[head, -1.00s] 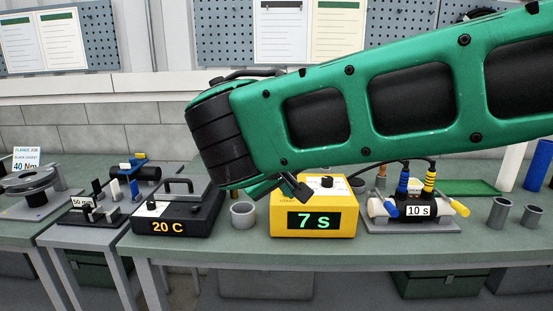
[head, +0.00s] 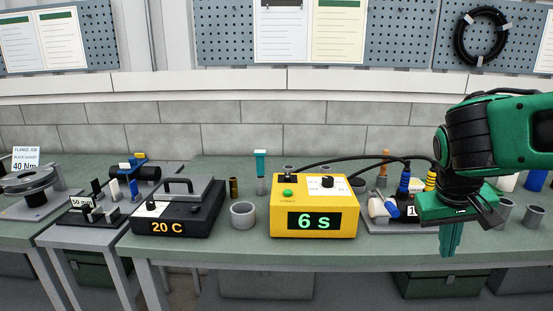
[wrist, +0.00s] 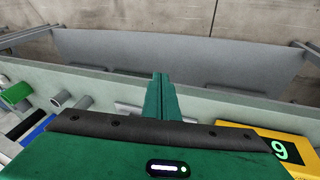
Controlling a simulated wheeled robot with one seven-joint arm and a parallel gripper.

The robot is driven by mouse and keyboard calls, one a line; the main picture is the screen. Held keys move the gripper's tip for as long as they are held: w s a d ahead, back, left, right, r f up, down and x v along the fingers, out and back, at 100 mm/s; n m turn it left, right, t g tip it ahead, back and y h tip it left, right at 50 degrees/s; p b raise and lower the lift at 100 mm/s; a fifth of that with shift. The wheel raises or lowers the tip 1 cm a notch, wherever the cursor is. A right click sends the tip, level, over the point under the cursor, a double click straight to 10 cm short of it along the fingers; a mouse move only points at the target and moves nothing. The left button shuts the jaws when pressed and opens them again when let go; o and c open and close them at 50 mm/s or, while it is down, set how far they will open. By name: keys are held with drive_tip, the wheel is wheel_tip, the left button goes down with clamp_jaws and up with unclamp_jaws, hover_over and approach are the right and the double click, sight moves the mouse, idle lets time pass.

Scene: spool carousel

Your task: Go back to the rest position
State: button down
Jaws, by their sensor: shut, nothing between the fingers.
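My green gripper (head: 452,240) is at the right in the head view, in front of the bench's right part, with its fingers pointing down and pressed together. In the wrist view the shut fingers (wrist: 163,97) point out past the bench's front edge, with nothing between them. The gripper partly hides the device with blue and yellow plugs (head: 404,182) behind it. The yellow timer box (head: 314,205) stands to the left of the gripper, apart from it, and its display reads 6 s.
A black box reading 20 C (head: 172,218) and a grey cup (head: 243,215) stand left of the timer box. Grey cups (head: 533,216) stand right of the gripper.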

drive_tip(key=s+d+f+m+g+y, duration=0.1)
drive_tip(key=s+d+f+m, duration=0.1)
drive_tip(key=s, duration=0.7)
drive_tip(key=s+d+f+m+g+y, duration=0.1)
drive_tip(key=s+d+f+m+y, duration=0.1)
drive_tip(key=s, duration=0.7)
wheel_tip(320, 180, down, 2)
drive_tip(key=shift+s+d+f+m+y, duration=0.15)
drive_tip(key=shift+d+f+m+y, duration=0.15)
drive_tip(key=shift+d, duration=0.2)
drive_tip(key=shift+w+f, duration=0.2)
drive_tip(key=shift+w, duration=0.45)
idle(4.9)
